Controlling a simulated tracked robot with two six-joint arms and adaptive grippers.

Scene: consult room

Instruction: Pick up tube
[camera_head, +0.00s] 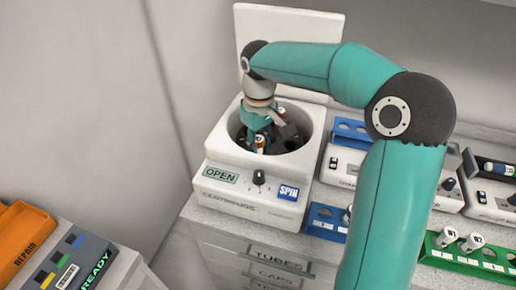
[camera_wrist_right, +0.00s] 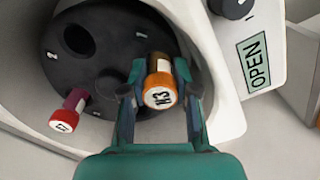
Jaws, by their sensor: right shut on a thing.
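An orange-capped tube (camera_wrist_right: 160,92) with a dark mark ending in 3 on its cap stands between the fingers of my right gripper (camera_wrist_right: 160,100), which is shut on it. In the head view my right gripper (camera_head: 258,138) reaches down into the open bowl of the white centrifuge (camera_head: 226,154), and the tube's orange cap (camera_head: 260,141) shows below it. I cannot tell whether the tube's lower end is still in the rotor (camera_wrist_right: 110,68). My left gripper is not in view.
The centrifuge lid (camera_head: 285,22) stands raised behind. Racks, including a green one (camera_head: 470,262) with tubes, stand to the right. A dark READY tray (camera_head: 72,262) is at lower left.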

